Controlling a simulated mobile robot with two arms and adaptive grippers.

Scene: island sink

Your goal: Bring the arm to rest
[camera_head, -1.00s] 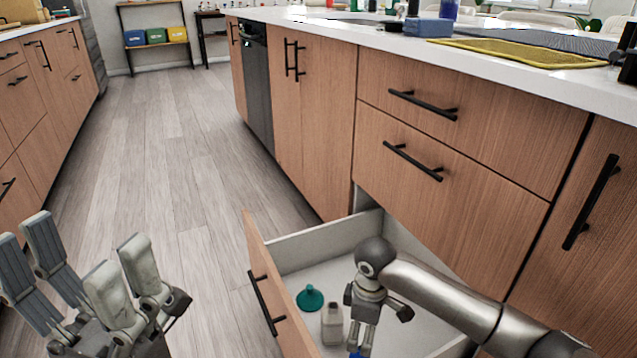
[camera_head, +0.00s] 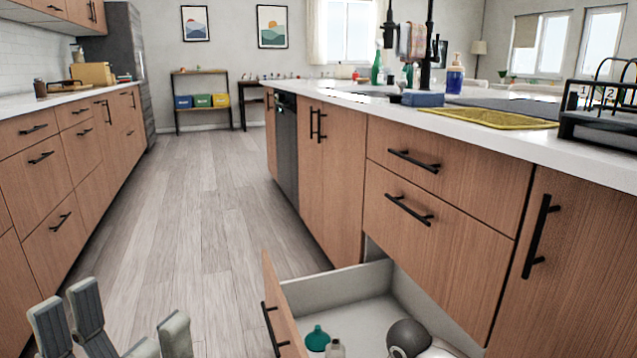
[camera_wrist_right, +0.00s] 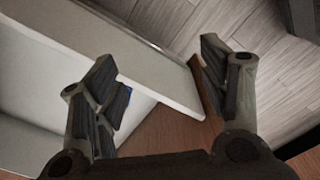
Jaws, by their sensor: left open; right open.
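The drawer's pale wall (camera_wrist_right: 150,75) shows between and behind the fingers; I cannot tell the gap. A small blue patch shows beside the left finger. My left gripper (camera_head: 112,318) is open and empty at the bottom left of the head view, over the floor.
A teal funnel-shaped item (camera_head: 317,338) and a pale bottle (camera_head: 335,348) are in the drawer. The island counter (camera_head: 480,125) holds a yellow mat (camera_head: 500,117) and a black rack (camera_head: 605,128). The floor aisle (camera_head: 190,220) left of the drawer is clear.

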